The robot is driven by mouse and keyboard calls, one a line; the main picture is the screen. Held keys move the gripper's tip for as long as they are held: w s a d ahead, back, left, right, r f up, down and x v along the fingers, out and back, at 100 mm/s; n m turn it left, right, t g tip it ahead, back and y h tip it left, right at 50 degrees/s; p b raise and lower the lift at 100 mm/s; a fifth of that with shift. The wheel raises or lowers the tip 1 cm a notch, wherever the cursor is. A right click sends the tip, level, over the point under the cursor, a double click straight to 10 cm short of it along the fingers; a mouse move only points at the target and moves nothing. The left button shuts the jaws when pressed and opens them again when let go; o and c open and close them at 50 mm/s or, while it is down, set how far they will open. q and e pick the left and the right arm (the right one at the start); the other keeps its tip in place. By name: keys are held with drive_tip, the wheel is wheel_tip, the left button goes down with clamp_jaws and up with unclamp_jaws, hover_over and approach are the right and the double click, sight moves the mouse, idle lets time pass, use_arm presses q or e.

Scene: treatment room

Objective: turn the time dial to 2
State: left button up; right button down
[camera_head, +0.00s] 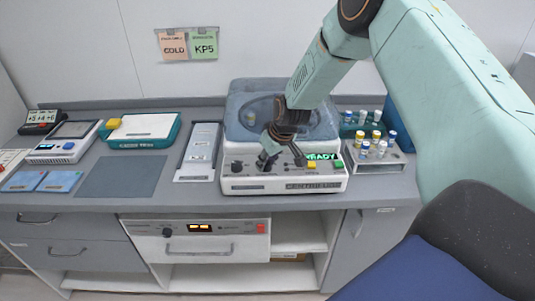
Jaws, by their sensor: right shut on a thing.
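The centrifuge (240,184) stands on the counter, with a control panel along its front and a green "READY" display (321,156). My right gripper (267,163) reaches down from above to the panel and is shut on a dark dial there, which it mostly hides. Another dark knob (237,166) shows on the panel to the left of the gripper. The labels and the dial's setting are too small to read. My left gripper is not in view.
A rack of capped tubes (381,165) stands close to the right of the centrifuge, and a grey tray (199,153) to its left. A teal-edged box (140,131) and a grey mat (121,177) lie further left. A dark blue chair (425,272) is at the front right.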

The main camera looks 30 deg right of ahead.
drive_tip(key=shift+w+r, duration=0.1)
drive_tip(key=shift+r, duration=0.05)
idle(0.4)
drive_tip(key=c, duration=1)
unclamp_jaws()
drive_tip(key=v, duration=1.2)
